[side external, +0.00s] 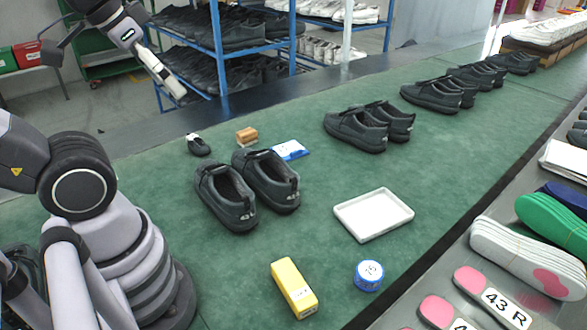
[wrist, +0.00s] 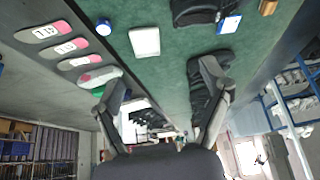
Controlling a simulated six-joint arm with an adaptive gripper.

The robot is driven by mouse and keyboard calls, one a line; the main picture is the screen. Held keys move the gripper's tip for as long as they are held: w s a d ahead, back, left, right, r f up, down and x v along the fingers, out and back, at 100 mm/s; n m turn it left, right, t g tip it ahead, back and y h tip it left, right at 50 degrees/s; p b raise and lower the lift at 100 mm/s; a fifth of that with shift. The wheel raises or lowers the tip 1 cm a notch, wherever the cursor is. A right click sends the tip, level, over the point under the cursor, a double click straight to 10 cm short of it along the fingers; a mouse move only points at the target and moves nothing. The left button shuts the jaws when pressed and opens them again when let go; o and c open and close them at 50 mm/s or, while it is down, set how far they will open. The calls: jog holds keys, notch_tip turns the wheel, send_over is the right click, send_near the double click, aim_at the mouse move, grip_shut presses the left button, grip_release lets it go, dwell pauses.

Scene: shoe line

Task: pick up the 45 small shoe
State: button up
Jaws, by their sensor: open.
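A small dark shoe (side external: 198,144) with a white patch sits on the green mat, behind the nearest pair of large dark shoes. Any number on it is too small to read. The large pair, a left shoe (side external: 226,196) and a right shoe (side external: 266,180), stands side by side with white marks on the heels. My gripper (wrist: 166,98) is open and empty in the wrist view, its two fingers spread wide. In the side view my arm's end is raised at the top left, well above and apart from the small shoe. I cannot make out the small shoe in the wrist view.
Near the shoes lie a brown block (side external: 247,136), a blue-white card (side external: 290,150), a white tray (side external: 373,214), a yellow box (side external: 294,288) and a blue tin (side external: 368,275). More dark shoes (side external: 356,129) line the mat farther back. A blue rack (side external: 218,50) stands behind.

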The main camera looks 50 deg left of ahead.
aim_at(193, 139)
jog(key=w+a+f+m+g+y, duration=0.3)
jog(key=w+a+f+g+y, duration=0.15)
jog(key=w+a, duration=0.5)
jog(key=w+a+f+m+g+y, duration=0.35)
jog(key=w+a+f, duration=0.2)
jog(key=a, duration=0.75)
jog(key=w+a+f+m+y, duration=0.1)
jog(key=a+f+m, duration=0.2)
jog(key=a+f, duration=0.2)
jog(key=w+a+f+m+y, duration=0.2)
jog(key=a+f, duration=0.3)
jog(key=f, duration=0.6)
jog(key=w+a+f+m+y, duration=0.2)
jog(key=a+f+m, duration=0.2)
jog(key=f, duration=0.4)
jog(key=shift+w+a, duration=0.15)
jog(key=shift+a, duration=0.35)
jog(key=x, duration=0.8)
jog(key=shift+f, duration=0.1)
jog(key=shift+m, duration=0.25)
jog(key=shift+x, duration=2.85)
jog(key=shift+w, duration=0.15)
jog(key=c, duration=1.2)
